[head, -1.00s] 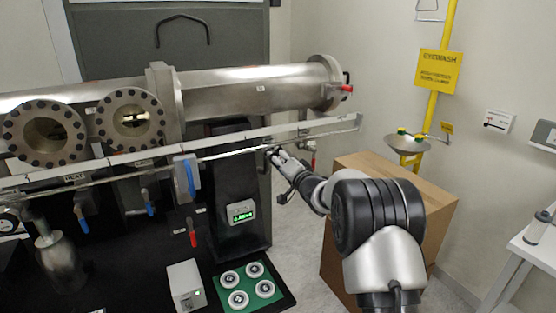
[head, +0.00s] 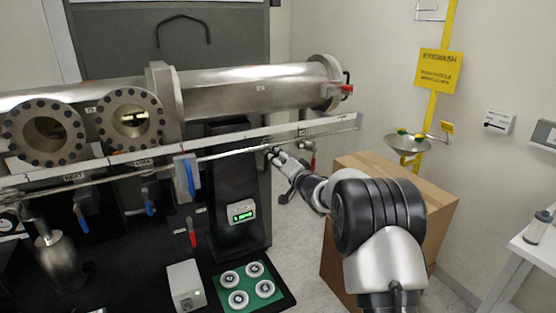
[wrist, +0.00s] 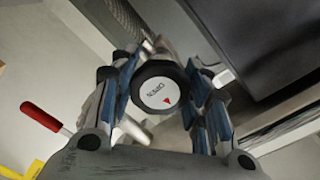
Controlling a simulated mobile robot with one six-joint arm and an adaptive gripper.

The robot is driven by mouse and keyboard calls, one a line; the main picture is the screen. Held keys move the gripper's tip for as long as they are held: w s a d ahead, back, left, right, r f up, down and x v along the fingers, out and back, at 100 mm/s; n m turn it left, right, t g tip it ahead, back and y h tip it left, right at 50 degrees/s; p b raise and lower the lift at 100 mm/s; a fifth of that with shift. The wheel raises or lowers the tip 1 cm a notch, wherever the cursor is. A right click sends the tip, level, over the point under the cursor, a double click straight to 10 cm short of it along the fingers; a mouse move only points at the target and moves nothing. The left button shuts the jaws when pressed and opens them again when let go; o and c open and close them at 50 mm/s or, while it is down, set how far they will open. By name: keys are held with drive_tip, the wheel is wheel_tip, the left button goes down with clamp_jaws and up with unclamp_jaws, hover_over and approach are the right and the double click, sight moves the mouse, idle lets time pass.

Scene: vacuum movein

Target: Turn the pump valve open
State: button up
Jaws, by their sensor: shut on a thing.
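The pump valve is a round black knob with a white face (wrist: 158,93) in the wrist view. Its face carries the word OPEN, which appears upside down, and a small red triangle near its lower edge. My gripper (wrist: 160,88) is shut on the knob, with its blue-padded fingers on either side of the rim. In the head view my gripper (head: 272,152) is just below the long metal rail, right of the dark pump column (head: 238,175). The knob cannot be made out there.
A red-handled lever (wrist: 42,118) sits left of my gripper in the wrist view. A blue lever (head: 189,180) and a red lever (head: 192,232) hang left of the column, which bears a green-lit display (head: 242,212). A cardboard box (head: 435,210) stands close to my arm.

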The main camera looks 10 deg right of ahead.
drive_tip(key=n+b, duration=0.1)
drive_tip(key=n, duration=0.4)
drive_tip(key=shift+f+b, duration=0.1)
drive_tip(key=shift+b, duration=0.25)
drive_tip(key=n+b, duration=0.2)
drive_tip(key=n, duration=0.2)
drive_tip(key=n+b, duration=0.2)
drive_tip(key=n, duration=0.3)
drive_tip(key=n+b, duration=0.3)
drive_tip(key=n, duration=0.1)
drive_tip(key=shift+n, duration=0.3)
drive_tip(key=n, duration=0.3)
drive_tip(key=shift+n+b, duration=0.3)
drive_tip(key=shift+b, duration=0.05)
drive_tip(key=n, duration=0.4)
drive_tip(key=shift+n, duration=0.3)
drive_tip(key=n, duration=0.4)
drive_tip(key=shift+n, duration=2.2)
